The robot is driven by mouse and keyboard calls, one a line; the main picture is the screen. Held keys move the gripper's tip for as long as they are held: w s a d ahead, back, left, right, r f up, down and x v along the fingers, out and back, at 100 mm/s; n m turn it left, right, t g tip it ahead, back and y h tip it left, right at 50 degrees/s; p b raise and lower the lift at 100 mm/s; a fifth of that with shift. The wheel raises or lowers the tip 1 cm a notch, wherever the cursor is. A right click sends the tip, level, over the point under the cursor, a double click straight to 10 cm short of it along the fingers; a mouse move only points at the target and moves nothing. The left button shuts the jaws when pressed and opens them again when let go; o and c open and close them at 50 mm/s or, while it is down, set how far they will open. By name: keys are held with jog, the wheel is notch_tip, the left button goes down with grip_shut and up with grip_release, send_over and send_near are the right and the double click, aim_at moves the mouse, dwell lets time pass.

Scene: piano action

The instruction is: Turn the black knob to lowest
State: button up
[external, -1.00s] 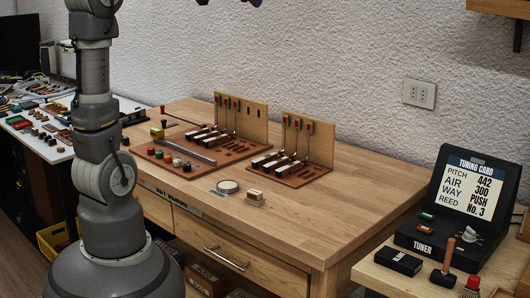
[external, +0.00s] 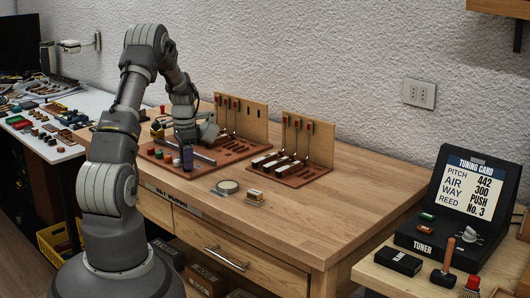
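A row of small knobs sits along the front left of the left red-brown board (external: 215,163). A dark knob (external: 151,151) is at the row's left end, with a reddish knob (external: 159,155) beside it. They are too small to read a pointer or setting, and I cannot be sure which is the black one. My gripper (external: 187,160) is lowered over the front of this board, at the right end of the row. It hides part of the row and of the metal rail. I cannot tell whether its fingers are apart or touch a knob.
The wooden panel with several levers (external: 240,112) rises behind the board. A second lever board (external: 305,172) stands to the right. The tuner (external: 445,230) is far right. The table's right half is clear.

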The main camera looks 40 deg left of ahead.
jog(key=shift+f, duration=0.55)
grip_shut()
jog(key=shift+r, duration=0.1)
